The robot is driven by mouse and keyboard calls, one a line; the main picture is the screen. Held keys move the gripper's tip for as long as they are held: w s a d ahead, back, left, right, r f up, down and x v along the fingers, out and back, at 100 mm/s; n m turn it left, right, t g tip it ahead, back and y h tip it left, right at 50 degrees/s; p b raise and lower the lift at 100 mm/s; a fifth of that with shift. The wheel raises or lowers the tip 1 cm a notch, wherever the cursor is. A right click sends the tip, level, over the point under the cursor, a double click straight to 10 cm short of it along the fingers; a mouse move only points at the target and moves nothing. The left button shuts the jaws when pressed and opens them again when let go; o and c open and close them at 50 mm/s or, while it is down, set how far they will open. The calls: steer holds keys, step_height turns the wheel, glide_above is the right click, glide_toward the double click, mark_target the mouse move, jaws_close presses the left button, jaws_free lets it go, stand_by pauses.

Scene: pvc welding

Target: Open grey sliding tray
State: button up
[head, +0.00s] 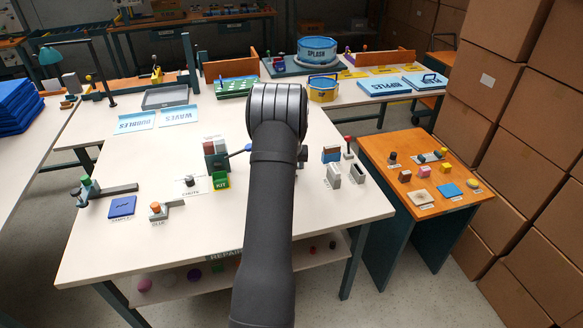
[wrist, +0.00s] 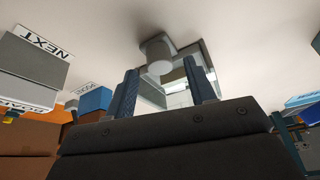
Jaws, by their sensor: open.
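In the wrist view a light grey fitting with a round knob (wrist: 158,52) lies just beyond my gripper (wrist: 161,66). A squared grey frame with a pale recess (wrist: 185,72) adjoins the knob. It looks like the grey sliding tray, but I cannot tell how far out it is. My two blue fingers are apart, with nothing held between them. The knob shows past the fingertips, with no clear contact. In the head view my arm hides my gripper and this fitting. A separate shallow grey tray (head: 165,97) lies at the table's back left.
On the white table (head: 130,250) stand a green KIT block (head: 221,181), a blue pad (head: 122,207), an orange-topped GLUE fitting (head: 157,208) and grey blocks (head: 333,176). An orange side table (head: 410,195) with small blocks stands right, near stacked cartons (head: 500,115). The table's front left is clear.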

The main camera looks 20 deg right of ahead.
steer(key=shift+x, duration=1.1)
jaws_close()
steer(key=s, duration=0.9)
jaws_free()
steer(key=v, duration=1.7)
steer(key=shift+s+r, duration=0.15)
steer(key=shift+r, duration=0.1)
steer(key=shift+f, duration=0.1)
